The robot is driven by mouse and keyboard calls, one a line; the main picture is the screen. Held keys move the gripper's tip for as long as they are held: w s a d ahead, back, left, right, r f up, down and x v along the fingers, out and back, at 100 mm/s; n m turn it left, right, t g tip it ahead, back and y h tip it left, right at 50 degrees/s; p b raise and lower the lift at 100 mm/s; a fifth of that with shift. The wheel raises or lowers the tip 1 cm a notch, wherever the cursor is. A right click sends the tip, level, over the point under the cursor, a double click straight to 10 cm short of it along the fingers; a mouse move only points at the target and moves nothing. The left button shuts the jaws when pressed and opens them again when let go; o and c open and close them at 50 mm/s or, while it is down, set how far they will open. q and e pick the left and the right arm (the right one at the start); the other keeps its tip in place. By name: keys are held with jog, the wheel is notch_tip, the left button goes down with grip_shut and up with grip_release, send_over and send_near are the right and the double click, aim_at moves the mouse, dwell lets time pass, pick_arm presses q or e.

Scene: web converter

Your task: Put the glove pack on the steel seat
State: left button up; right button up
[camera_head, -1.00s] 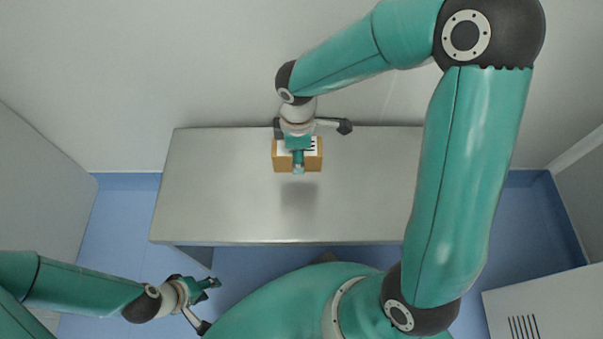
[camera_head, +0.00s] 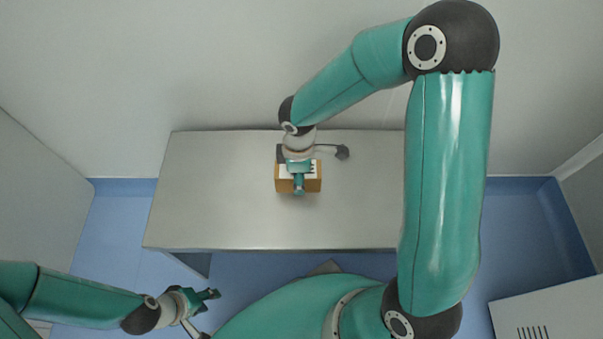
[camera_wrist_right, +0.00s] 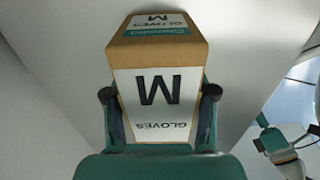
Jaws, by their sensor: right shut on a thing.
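The glove pack (camera_head: 312,184) is a brown box with a white label. In the right wrist view the pack (camera_wrist_right: 158,110) shows a large M and the word GLOVES. My right gripper (camera_head: 298,183) is shut on it, with one finger on each side in the wrist view. The steel seat (camera_head: 215,195) is a long grey bench against the wall. The pack is over its middle, at or very near the surface; I cannot tell whether it touches. My left gripper (camera_head: 208,313) is open and empty, low at the left in front of the seat.
A white wall (camera_head: 200,60) stands behind the seat. Blue floor (camera_head: 100,225) shows around it. A white slotted cabinet (camera_head: 550,315) stands at the lower right.

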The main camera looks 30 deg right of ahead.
jog(key=o, duration=1.2)
jog(key=shift+r+p, duration=0.35)
jog(key=shift+r, duration=0.15)
notch_tip(320, 180, up, 11)
jog(key=p, duration=0.4)
jog(key=shift+r, duration=0.1)
